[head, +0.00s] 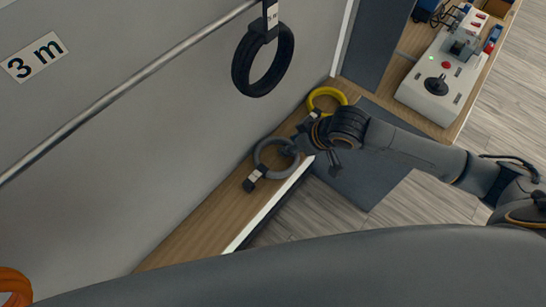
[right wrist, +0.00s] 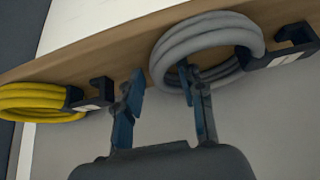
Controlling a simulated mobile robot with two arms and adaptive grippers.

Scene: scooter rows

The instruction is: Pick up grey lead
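The grey lead (head: 257,158) is a coil with a dark connector clip, lying on a narrow wooden ledge along the wall. It also shows in the right wrist view (right wrist: 190,38), with its clip to the right. My right gripper (head: 298,145) is at the coil's right side in the head view. In the right wrist view its two fingers (right wrist: 161,74) are apart. One fingertip overlaps the coil's opening and the other is outside the coil's left side. Whether they touch the lead cannot be told. My left gripper is not in view.
A yellow lead (head: 311,99) lies on the ledge near the grey one. A black coil (head: 258,91) hangs from a metal rail (head: 130,95). A control box with a joystick (head: 425,95) stands at upper right. An orange coil (head: 15,285) shows at lower left.

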